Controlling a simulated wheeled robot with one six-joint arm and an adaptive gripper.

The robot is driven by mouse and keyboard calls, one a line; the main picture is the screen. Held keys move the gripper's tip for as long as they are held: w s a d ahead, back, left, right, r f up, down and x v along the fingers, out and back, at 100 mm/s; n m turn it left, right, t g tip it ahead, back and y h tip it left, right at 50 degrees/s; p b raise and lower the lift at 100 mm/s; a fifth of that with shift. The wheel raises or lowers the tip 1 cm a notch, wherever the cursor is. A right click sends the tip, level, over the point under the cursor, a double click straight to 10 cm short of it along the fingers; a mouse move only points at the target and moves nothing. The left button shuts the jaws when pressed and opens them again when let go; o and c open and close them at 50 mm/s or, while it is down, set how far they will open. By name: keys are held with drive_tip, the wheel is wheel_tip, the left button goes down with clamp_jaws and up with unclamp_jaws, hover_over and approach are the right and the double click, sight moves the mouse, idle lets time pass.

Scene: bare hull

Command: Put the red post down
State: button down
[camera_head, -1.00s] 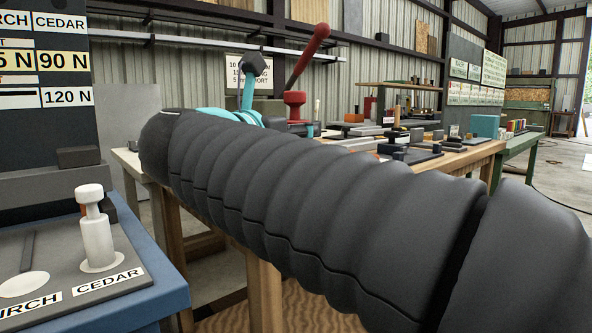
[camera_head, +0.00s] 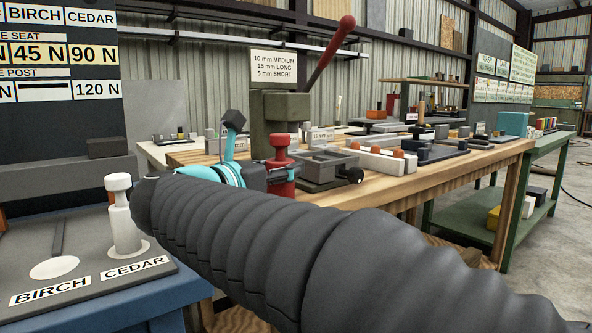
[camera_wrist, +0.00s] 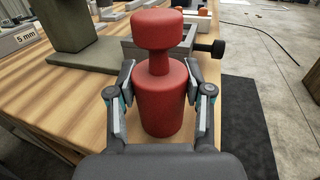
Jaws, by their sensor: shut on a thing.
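The red post (camera_wrist: 160,105) has a wide cylindrical body, a narrow neck and a broad rounded head. It stands upright between the fingers of my gripper (camera_wrist: 160,108) in the wrist view. The fingers are shut on its body. In the head view the red post (camera_head: 281,155) shows beyond my dark sleeved arm, near the left end of the wooden bench (camera_head: 455,183).
A press with a red lever (camera_head: 330,52) stands behind the post. A grey vise-like fixture (camera_head: 330,165) is close on its right. A white post (camera_head: 122,218) stands at the CEDAR label on the blue stand at left. Trays and blocks crowd the bench further right.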

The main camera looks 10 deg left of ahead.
idle(0.3)
drive_tip(key=shift+c, duration=2.4)
unclamp_jaws()
drive_tip(key=shift+r, duration=0.2)
drive_tip(key=v, duration=1.2)
drive_tip(key=shift+f, duration=0.2)
